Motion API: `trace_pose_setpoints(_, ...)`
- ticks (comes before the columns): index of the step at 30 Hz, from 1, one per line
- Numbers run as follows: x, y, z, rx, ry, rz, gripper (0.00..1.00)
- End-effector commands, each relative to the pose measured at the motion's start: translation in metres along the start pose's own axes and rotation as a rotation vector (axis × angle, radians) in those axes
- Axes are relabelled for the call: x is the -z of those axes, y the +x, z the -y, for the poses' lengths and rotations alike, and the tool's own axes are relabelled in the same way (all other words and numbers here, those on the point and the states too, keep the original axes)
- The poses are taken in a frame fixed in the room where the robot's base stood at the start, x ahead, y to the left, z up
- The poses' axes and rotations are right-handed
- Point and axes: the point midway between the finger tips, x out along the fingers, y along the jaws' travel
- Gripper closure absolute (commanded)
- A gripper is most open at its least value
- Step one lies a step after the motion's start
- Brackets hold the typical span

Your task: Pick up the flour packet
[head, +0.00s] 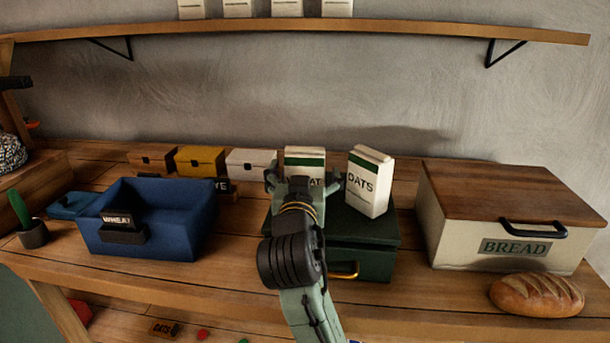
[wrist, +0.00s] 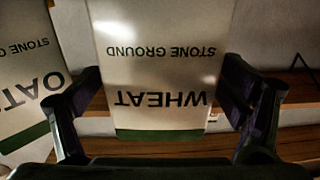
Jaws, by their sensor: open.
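A white flour packet with a green band, marked WHEAT (head: 304,158), stands on a dark green box (head: 362,262). A similar packet marked OATS (head: 369,184) stands to its right on the same box, slightly turned. My gripper (head: 304,181) is open at the WHEAT packet, with one finger on each side of it. In the wrist view the WHEAT packet (wrist: 160,60) shows upside down between the fingers of my gripper (wrist: 162,85), with a visible gap at least on the right. The OATS packet (wrist: 25,85) shows at the left edge. My gripper hides the WHEAT packet's lower part in the head view.
A blue bin (head: 175,235) labelled WHEAT is on the left of the bench. Small brown (head: 152,158), yellow (head: 200,160) and white (head: 250,162) boxes stand behind. A bread box (head: 500,240) and a loaf (head: 537,295) are on the right. A shelf (head: 400,33) runs above.

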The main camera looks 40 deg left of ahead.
Motion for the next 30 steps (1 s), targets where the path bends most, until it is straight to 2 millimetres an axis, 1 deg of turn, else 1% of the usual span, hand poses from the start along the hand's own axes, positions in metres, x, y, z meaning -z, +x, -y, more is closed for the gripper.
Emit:
trace_pose_setpoints(5,-0.0001,-0.0001,0.0002,0.001,0.0,0.0,0.11)
trace_pose_setpoints(30,0.0,-0.0003,0.0001,0.001,0.0,0.0,0.67)
